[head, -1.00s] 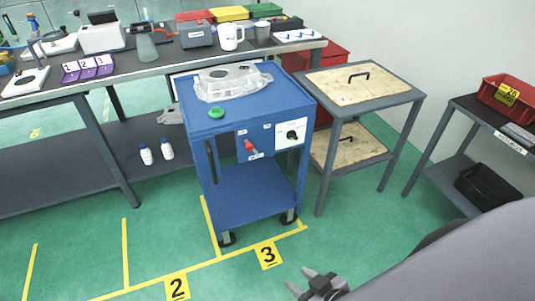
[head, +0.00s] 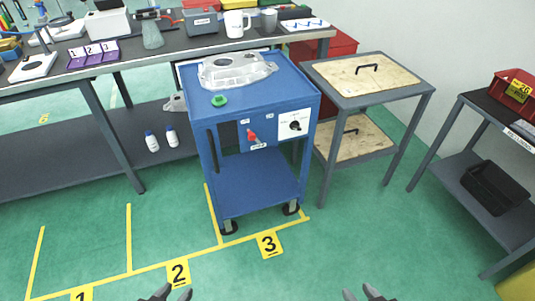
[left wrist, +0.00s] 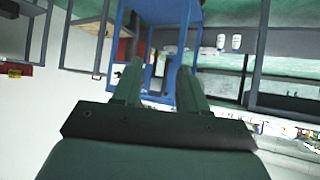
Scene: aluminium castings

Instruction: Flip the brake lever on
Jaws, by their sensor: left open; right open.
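A red lever (head: 252,135) sits on the front panel of the blue cart (head: 255,184). It leans up and to the left, with small labels around it too small to read surely. My left gripper (head: 168,294) shows only its fingertips at the bottom edge of the head view, apart and empty, well short of the cart. In the left wrist view my left gripper (left wrist: 160,68) is open, with blue cart parts beyond it. My right gripper (head: 362,293) is also open and empty at the bottom edge, right of the cart.
A black rotary knob (head: 295,125) is on a white plate beside the lever. A casting (head: 236,69) and a green button (head: 219,100) are on the cart top. A grey table (head: 372,98) stands right of the cart. The green floor (head: 330,255) in front is clear.

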